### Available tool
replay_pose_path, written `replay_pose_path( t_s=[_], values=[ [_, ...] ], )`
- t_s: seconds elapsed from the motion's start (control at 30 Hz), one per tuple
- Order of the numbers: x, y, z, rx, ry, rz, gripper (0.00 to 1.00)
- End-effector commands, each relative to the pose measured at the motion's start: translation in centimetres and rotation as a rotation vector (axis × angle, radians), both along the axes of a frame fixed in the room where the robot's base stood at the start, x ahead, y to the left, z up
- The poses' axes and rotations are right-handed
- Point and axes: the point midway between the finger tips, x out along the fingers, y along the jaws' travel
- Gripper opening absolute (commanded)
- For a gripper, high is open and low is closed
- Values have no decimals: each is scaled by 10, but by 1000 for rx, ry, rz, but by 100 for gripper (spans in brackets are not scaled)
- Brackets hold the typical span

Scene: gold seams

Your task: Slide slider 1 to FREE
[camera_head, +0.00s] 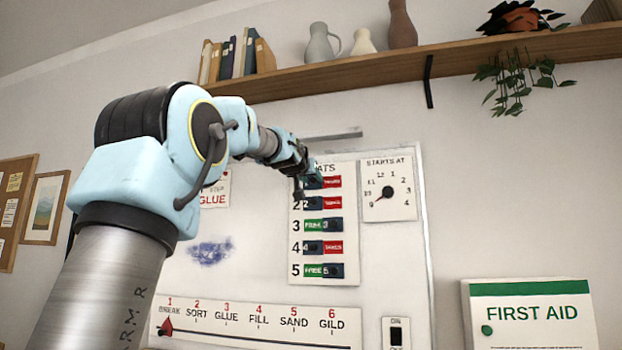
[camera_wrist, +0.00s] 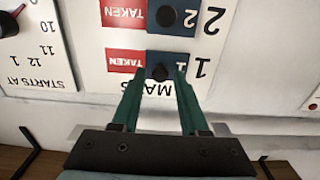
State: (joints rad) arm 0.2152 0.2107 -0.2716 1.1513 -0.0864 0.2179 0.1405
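Slider 1 is the top row of the seats panel (camera_head: 296,262). In the wrist view, which is upside down, its dark knob (camera_wrist: 160,72) sits on a blue slide (camera_wrist: 181,66) beside a red TAKEN label (camera_wrist: 124,62). That red label also shows in the head view (camera_head: 332,182); no green shows on row 1. My gripper (camera_wrist: 160,74) is open, with its two green fingers on either side of the knob and a small gap at each side. In the head view my gripper (camera_head: 307,182) covers the left part of row 1.
Slider 2 (camera_wrist: 166,16) lies close beside row 1 and also shows red TAKEN. Row 4 is red; rows 3 and 5 (camera_head: 313,270) show green. A dial (camera_head: 389,191) is right of the panel. A shelf (camera_head: 450,62) runs above the board.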

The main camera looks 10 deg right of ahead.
Motion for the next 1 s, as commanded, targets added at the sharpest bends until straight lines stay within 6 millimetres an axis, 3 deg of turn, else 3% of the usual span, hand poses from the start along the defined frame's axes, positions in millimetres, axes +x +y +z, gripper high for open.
replay_pose_path(
  t_s=[0.07, 0.37, 1.0],
  values=[
    [0, 0, 0, 0, 0, 0, 34],
    [0, 0, 0, 0, 0, 0, 0],
    [0, 0, 0, 0, 0, 0, 0]
  ],
)
